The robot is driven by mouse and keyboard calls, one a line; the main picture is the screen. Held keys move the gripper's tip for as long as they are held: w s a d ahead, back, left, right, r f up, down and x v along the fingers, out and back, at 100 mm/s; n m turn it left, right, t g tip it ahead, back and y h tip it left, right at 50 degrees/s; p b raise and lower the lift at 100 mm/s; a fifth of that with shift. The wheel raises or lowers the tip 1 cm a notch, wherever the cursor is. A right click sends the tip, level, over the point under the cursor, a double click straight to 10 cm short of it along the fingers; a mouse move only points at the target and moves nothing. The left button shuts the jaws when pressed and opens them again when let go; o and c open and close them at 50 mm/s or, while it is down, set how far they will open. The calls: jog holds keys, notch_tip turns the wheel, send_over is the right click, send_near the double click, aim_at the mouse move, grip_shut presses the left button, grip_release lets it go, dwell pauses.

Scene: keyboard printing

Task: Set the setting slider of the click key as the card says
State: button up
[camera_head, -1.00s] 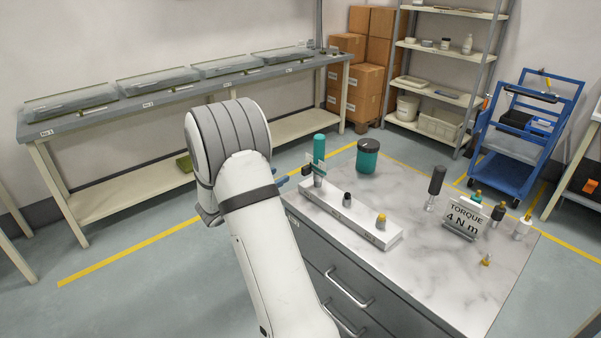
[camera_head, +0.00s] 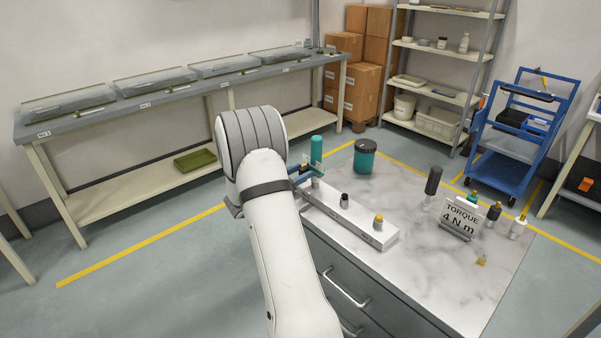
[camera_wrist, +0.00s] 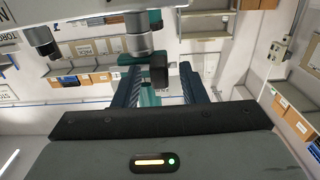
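The card (camera_head: 461,216) stands on the right of the marble top and reads "TORQUE 4 N m". The click key (camera_head: 317,148), apparently the upright tool with the teal handle, stands at the far left end of a pale rack. My gripper (camera_head: 303,171) is beside it, partly hidden by my arm. In the wrist view, my gripper (camera_wrist: 160,78) has its blue fingers apart. A dark block (camera_wrist: 158,68), likely the setting slider, shows between them with a gap on each side. Whether it touches either finger is unclear. The scale marks are not readable.
The rack (camera_head: 378,238) also holds a black-topped and a yellow-topped piece. A teal jar (camera_head: 365,161) stands behind it. Several upright tools, including a black-handled one (camera_head: 433,182), are around the card. A small yellowish piece (camera_head: 482,262) lies in front. The front middle of the top is clear.

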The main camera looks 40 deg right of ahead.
grip_shut()
dwell(0.4)
jog(key=shift+s+d+f, duration=0.1)
jog(key=shift+s, duration=0.3)
jog(key=shift+s+b, duration=0.35)
jog(key=shift+s, duration=0.2)
jog(key=shift+s+r, duration=0.2)
jog(key=shift+s, duration=0.05)
jog(key=shift+w+f, duration=0.15)
jog(key=shift+w, duration=0.15)
grip_release()
jog(key=shift+s, duration=0.1)
